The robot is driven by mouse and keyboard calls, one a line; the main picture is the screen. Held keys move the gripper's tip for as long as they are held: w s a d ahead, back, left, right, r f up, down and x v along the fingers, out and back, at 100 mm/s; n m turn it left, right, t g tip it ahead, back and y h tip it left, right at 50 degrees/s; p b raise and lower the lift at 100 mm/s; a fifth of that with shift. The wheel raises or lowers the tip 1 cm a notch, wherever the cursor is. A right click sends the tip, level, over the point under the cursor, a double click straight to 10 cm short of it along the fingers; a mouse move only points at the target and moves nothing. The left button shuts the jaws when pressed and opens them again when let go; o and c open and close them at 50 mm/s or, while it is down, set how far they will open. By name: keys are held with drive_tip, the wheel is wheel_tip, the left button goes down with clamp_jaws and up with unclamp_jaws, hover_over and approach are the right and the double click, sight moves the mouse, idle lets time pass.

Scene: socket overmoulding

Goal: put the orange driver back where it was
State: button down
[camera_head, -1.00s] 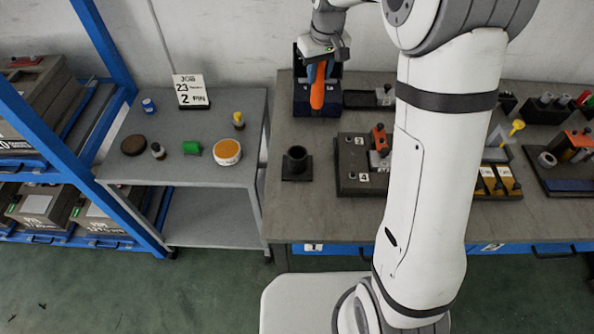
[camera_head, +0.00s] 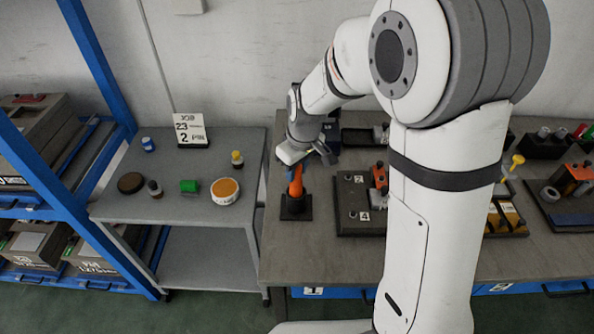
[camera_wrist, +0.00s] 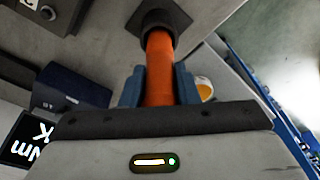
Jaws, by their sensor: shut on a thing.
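The orange driver (camera_head: 295,182) stands upright in the head view, its lower end at the black round holder (camera_head: 295,207) on the bench. My gripper (camera_head: 308,164) is at the driver's upper part, shut on it. In the wrist view, the blue fingers of my gripper (camera_wrist: 160,86) flank the orange driver (camera_wrist: 159,68), and its far end enters the opening of the black holder (camera_wrist: 157,20). How deep it sits in the holder cannot be told.
A numbered dark fixture block (camera_head: 360,208) stands just right of the holder. A grey side table (camera_head: 190,215) with small pots and a round tin (camera_head: 225,192) is at left. A dark blue box (camera_wrist: 75,87) shows in the wrist view.

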drive_tip(key=shift+f, duration=0.6)
drive_tip(key=c, duration=1.6)
unclamp_jaws()
drive_tip(key=shift+f, duration=0.15)
drive_tip(key=o, duration=0.5)
